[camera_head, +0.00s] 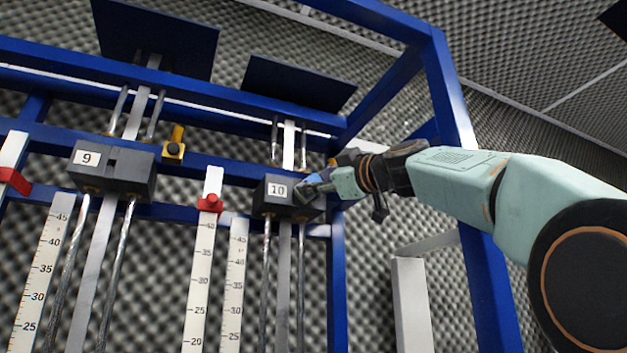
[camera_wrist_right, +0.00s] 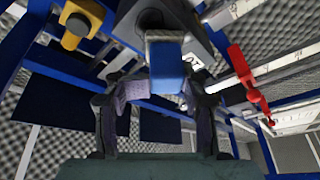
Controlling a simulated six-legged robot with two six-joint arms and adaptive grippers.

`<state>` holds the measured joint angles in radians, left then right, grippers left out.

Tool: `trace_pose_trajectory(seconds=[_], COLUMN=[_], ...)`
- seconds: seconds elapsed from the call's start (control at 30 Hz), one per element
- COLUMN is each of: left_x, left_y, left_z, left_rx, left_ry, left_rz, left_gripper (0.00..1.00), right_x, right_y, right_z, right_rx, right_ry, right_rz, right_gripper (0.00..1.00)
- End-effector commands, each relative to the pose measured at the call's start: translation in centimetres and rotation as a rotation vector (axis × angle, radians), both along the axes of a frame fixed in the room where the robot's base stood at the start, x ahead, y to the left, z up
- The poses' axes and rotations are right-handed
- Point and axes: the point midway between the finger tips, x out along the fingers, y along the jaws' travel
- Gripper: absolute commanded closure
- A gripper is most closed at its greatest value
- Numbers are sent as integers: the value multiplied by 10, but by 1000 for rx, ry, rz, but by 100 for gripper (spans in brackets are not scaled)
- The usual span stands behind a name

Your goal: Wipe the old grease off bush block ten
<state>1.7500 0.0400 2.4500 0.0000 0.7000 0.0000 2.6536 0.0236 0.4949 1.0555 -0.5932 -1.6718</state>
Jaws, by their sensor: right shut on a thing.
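Bush block ten (camera_head: 272,205) is a dark grey block with a white "10" label, set on two vertical rods and a pale bar in the blue frame. In the right wrist view the block (camera_wrist_right: 207,40) is at the top, with part of its label beside the held thing. My right gripper (camera_head: 318,188) is at the block's right front side. It is shut on a blue pad with a pale edge (camera_wrist_right: 168,68), which is up against or very close to the block; contact is unclear. Grease cannot be made out. My left gripper is not in view.
Block nine (camera_head: 112,172) stands to the left, with a yellow bracket (camera_head: 173,150) beside it. White scales, one with a red clamp (camera_head: 210,203), stand between the blocks. A blue upright (camera_head: 462,130) rises behind my right arm. Dark blue panels (camera_head: 298,82) lie above.

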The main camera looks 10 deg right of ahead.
Motion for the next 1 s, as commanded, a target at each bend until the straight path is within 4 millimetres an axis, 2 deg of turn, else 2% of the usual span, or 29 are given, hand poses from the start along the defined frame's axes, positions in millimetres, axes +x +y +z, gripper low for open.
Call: trace_pose_trajectory(seconds=[0.2,0.47,0.8,1.0], left_x=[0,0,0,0], left_y=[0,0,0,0], left_z=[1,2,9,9], left_rx=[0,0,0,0], left_ry=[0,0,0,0], left_rz=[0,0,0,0], left_gripper=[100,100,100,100], right_x=[2,4,10,12], right_y=[-18,-27,-52,-56], right_z=[0,0,1,1], right_rx=[2,0,3,3], right_ry=[0,-1,0,-1], right_rz=[-2,-1,-2,-3], right_gripper=[92,92,92,92])
